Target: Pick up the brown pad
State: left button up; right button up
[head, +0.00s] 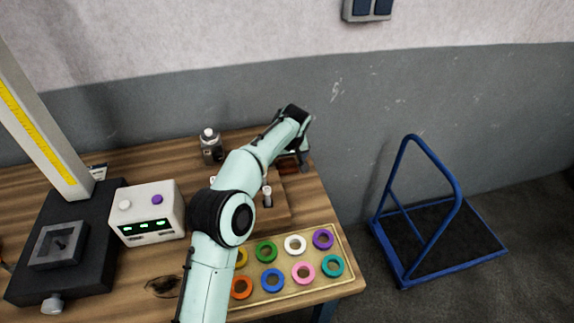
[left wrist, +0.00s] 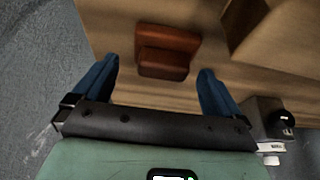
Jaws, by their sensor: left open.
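The brown pad (left wrist: 165,52) is a reddish-brown block on the wooden table in the left wrist view. It lies ahead of and between the fingers of my left gripper (left wrist: 157,67), nearer the left finger's side at its top. The gripper is open, with nothing held, and a gap shows on both sides of the pad. In the head view my left gripper (head: 303,160) points down near the table's back right corner. There the pad (head: 285,168) shows only as a dark brown patch, mostly hidden by the arm. My right gripper is in neither view.
A grey bottle (head: 210,148) stands left of the gripper. A wooden board (head: 283,205) lies in front of it. A tray (head: 346,262) of coloured rings, a white box (head: 146,213) and a black-based gauge stand nearer. A blue cart (head: 440,230) is on the floor at right.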

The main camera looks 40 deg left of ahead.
pick_arm(q)
jog(key=shift+a+f, duration=0.2)
jog(key=shift+f, duration=0.3)
jog(key=c, duration=1.1)
jog(key=shift+c, duration=0.3)
jog(key=shift+r, duration=0.2)
